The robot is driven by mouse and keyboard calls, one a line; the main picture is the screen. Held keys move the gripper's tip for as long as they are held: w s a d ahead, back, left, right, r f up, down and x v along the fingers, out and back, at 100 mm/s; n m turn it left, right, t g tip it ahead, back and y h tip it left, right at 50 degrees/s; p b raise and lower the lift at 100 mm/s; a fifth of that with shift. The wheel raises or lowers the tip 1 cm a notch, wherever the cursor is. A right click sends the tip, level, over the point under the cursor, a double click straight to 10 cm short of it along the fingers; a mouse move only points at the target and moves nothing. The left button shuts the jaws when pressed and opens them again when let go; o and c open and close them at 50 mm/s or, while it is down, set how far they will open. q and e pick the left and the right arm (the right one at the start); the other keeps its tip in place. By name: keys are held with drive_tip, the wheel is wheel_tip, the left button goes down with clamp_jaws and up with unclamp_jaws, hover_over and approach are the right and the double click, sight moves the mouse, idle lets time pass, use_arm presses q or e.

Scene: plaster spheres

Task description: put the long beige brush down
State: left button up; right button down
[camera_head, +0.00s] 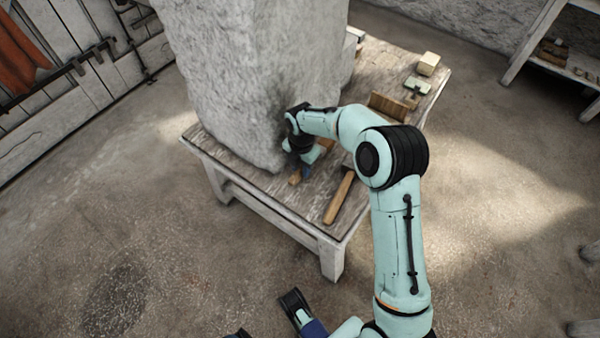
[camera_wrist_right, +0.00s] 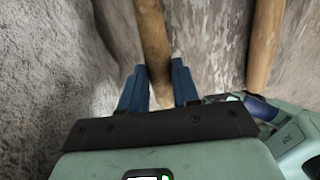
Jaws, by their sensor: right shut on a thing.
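My right gripper (camera_head: 300,172) is low over the front part of the worktable (camera_head: 318,238), close beside the stone block. In the right wrist view its two blue fingers (camera_wrist_right: 160,88) are shut on a long round beige-brown wooden handle, which I take for the long beige brush (camera_wrist_right: 152,35). One end of it runs up out of that view, and the other is hidden behind the gripper. In the head view only a short piece of the brush (camera_head: 295,179) shows under the gripper. I cannot tell whether it touches the tabletop.
The large rough stone block (camera_head: 245,70) fills the table's left and middle. A hammer (camera_head: 339,198) lies right of my gripper; a similar handle (camera_wrist_right: 265,40) shows in the wrist view. A wooden piece (camera_head: 388,105), green item (camera_head: 417,86) and pale block (camera_head: 428,64) lie farther back.

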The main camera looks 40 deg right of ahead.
wheel_tip(320, 180, down, 4)
drive_tip(key=shift+w+b, duration=0.15)
drive_tip(key=shift+b, duration=0.15)
use_arm(q)
drive_tip(key=shift+w+a+f, duration=0.3)
drive_tip(key=shift+w+f, duration=0.15)
drive_tip(key=shift+w, duration=0.1)
use_arm(e)
drive_tip(key=shift+a, duration=0.1)
drive_tip(key=c, duration=0.8)
unclamp_jaws()
drive_tip(key=shift+f, duration=0.15)
drive_tip(key=shift+r, duration=0.25)
use_arm(q)
drive_tip(key=shift+g+h, duration=0.3)
drive_tip(key=shift+g, duration=0.2)
drive_tip(key=s+r+p, duration=0.1)
drive_tip(key=s+d+r, duration=0.1)
drive_tip(key=s+d+r+p, duration=0.1)
drive_tip(key=s, duration=0.1)
drive_tip(key=shift+r+p, duration=0.15)
drive_tip(key=shift+p, duration=0.2)
use_arm(e)
drive_tip(key=r, duration=1.3)
drive_tip(key=shift+a, duration=0.4)
use_arm(q)
drive_tip(key=shift+s+a, duration=0.1)
use_arm(e)
drive_tip(key=shift+f, duration=0.1)
